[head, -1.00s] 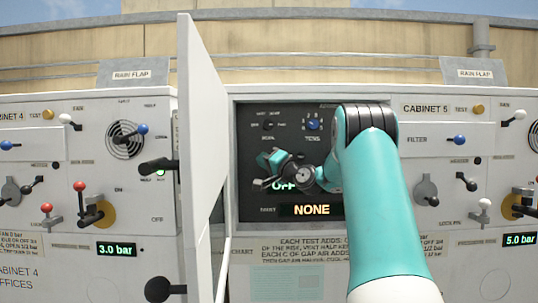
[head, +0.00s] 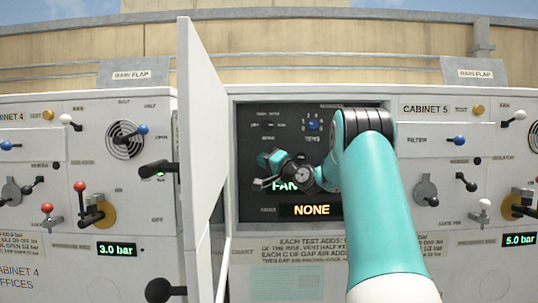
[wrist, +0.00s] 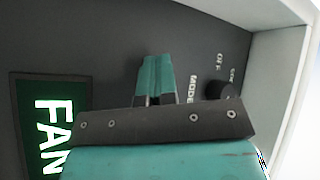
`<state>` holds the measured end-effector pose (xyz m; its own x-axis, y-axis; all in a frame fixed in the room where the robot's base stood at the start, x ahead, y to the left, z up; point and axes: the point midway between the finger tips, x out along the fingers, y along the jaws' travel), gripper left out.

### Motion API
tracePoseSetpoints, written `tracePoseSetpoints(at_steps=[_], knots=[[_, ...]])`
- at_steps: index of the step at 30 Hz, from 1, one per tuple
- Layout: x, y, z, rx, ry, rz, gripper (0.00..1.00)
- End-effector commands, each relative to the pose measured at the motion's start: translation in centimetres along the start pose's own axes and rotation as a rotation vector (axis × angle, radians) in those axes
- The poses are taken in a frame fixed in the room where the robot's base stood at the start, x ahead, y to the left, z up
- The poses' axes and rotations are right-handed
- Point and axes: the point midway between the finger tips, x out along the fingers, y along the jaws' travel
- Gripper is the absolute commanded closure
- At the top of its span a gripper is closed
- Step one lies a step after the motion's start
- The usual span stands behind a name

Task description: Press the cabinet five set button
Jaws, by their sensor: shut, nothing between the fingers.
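My gripper (head: 268,160) is in front of a dark control panel (head: 250,205) in an open recess left of the CABINET 5 label (head: 426,108). Its teal fingers (wrist: 156,76) point at the panel in the wrist view and look closed and empty. Whether they touch it I cannot tell. A green-lit display (wrist: 48,125) reads FAN; in the head view my gripper partly covers it. A lower display (head: 311,210) reads NONE. A black knob (wrist: 222,90) sits beside a MODE label. I cannot make out a set button; my gripper and arm cover part of the panel.
A white door (head: 203,150) stands open on the left of the recess. A blue knob (head: 314,124) is on the upper panel. Cabinet 4's levers (head: 80,200) lie to the left, and more handles (head: 459,140) to the right. The recess wall (wrist: 285,75) is near the gripper.

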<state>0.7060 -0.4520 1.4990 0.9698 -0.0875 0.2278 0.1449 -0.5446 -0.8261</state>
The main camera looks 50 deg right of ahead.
Motion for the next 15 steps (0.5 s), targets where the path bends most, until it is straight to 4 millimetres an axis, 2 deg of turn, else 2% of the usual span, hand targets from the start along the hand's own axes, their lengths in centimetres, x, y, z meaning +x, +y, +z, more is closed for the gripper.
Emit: tracePoseSetpoints(at_steps=[15], knots=[[-0.73, -0.32, 0.54, -0.001, 0.001, 0.000, 1.00]])
